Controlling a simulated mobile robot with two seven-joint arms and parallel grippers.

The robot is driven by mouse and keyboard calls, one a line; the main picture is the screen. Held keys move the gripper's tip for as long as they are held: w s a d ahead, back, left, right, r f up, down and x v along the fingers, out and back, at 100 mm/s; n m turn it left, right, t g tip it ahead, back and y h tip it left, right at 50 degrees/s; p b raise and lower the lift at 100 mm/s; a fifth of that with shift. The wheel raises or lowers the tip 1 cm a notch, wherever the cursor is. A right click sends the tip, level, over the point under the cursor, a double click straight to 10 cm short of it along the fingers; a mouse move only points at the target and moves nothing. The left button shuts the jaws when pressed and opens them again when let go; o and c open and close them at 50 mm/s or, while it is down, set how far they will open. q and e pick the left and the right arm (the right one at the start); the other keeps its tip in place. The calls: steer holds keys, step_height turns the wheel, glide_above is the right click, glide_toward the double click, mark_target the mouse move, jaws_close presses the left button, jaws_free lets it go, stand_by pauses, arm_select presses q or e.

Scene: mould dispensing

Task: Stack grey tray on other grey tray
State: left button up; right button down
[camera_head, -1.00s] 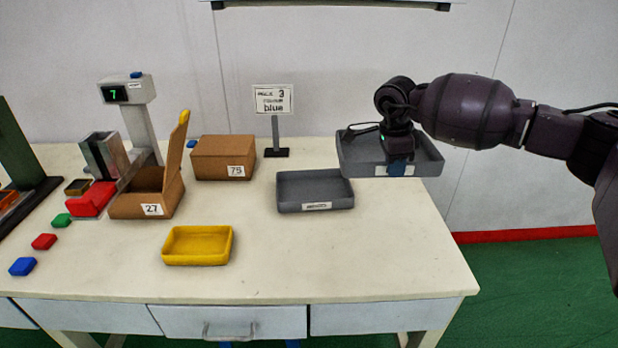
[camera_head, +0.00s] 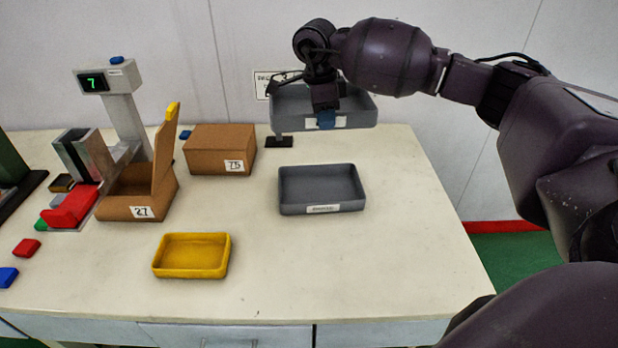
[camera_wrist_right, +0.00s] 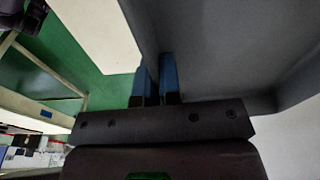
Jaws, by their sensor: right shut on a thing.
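One grey tray (camera_head: 352,108) is held up in the air by my right gripper (camera_head: 326,116), above and behind the other grey tray. The right gripper's blue fingers are shut on its front wall by the label. In the right wrist view the blue fingers (camera_wrist_right: 158,78) pinch the wall of the held tray (camera_wrist_right: 225,50). The other grey tray (camera_head: 321,190) lies flat and empty on the table, with a white label on its front. The two trays are apart. My left gripper is not in view.
A yellow tray (camera_head: 192,256) lies in front on the table (camera_head: 390,255). A closed box labelled 75 (camera_head: 215,150) and an open box labelled 27 (camera_head: 130,200) stand left. The table's right side is clear.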

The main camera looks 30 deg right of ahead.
step_height(320, 180, down, 20)
steer(key=shift+s+b, duration=0.15)
steer(key=shift+b, duration=0.7)
steer(key=shift+r, duration=0.1)
steer(key=shift+f, duration=0.4)
steer(key=shift+f, duration=0.25)
steer(key=c, duration=1.3)
jaws_free()
